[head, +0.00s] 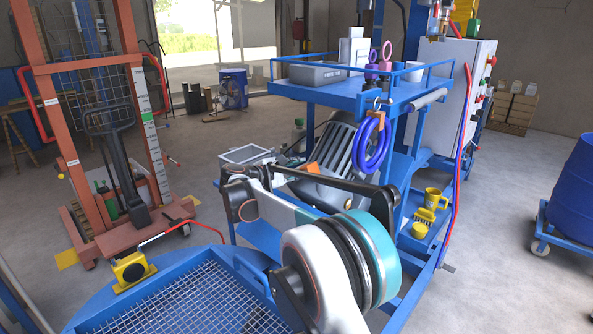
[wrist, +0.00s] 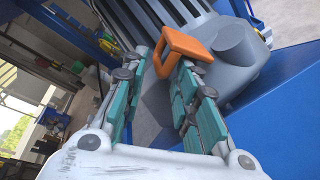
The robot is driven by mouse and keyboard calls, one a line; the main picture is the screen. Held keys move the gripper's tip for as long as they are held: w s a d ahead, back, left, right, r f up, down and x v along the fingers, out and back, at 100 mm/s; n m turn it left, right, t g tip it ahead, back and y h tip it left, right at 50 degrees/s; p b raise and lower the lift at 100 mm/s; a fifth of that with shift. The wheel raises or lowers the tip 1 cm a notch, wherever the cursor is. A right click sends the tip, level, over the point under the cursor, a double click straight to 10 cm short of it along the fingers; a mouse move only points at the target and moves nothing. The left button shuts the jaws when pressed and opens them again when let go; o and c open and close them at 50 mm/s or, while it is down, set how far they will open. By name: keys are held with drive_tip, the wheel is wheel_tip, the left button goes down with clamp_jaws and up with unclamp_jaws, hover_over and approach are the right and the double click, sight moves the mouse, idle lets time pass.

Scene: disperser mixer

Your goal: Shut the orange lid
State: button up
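The fingers stand apart; I cannot tell whether either touches the lid. In the head view a small orange part of the lid (head: 313,168) shows beside the ribbed grey motor, and my arm hides much of the area in front of it.
A blue machine frame with a top shelf (head: 345,96) stands around the motor. Blue coiled hose (head: 368,146) hangs close to the lid's right. A blue mesh platform (head: 190,300) lies at front left.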

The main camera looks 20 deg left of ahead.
clamp_jaws()
